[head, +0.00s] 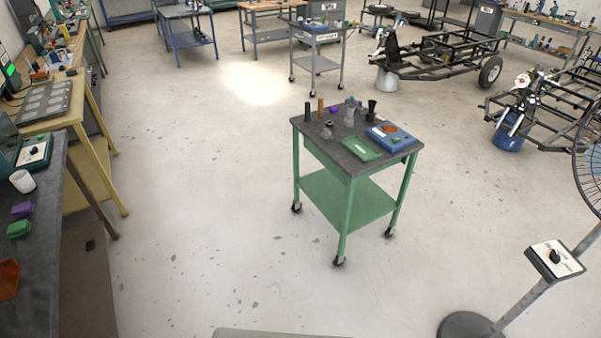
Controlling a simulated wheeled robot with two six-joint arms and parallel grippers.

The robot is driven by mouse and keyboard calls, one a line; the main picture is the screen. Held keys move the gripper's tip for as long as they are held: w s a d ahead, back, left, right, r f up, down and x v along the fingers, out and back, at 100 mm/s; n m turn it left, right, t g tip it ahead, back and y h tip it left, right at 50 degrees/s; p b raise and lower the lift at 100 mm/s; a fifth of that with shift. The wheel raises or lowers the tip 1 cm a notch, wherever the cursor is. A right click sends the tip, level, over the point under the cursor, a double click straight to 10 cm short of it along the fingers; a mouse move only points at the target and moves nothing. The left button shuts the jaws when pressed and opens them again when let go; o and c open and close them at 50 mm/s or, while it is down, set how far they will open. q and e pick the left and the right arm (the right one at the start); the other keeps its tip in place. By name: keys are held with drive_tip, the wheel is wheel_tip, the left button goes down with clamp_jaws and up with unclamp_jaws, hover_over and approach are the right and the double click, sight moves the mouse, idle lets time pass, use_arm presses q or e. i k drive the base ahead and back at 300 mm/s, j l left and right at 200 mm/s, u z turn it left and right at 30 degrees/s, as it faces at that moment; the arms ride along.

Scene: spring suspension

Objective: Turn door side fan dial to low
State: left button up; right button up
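A pedestal fan shows at the right edge, with part of its round wire guard (590,165) cut off by the frame. Its control box (543,265) is mounted on the slanted grey pole and has a white face with a black dial (555,256). The markings on the face are too small to read, so I cannot tell the dial's setting. No door is in view. Neither of my grippers is in view.
A green wheeled cart (348,170) with small parts on top stands mid-floor. The fan's dark round base (466,326) rests on the floor at bottom right. Workbenches (45,240) line the left. Vehicle frames (440,62) stand at the back right. Open floor (200,210) lies left of the cart.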

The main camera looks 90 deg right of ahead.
sight(554, 257)
drive_tip(key=z, duration=4.75)
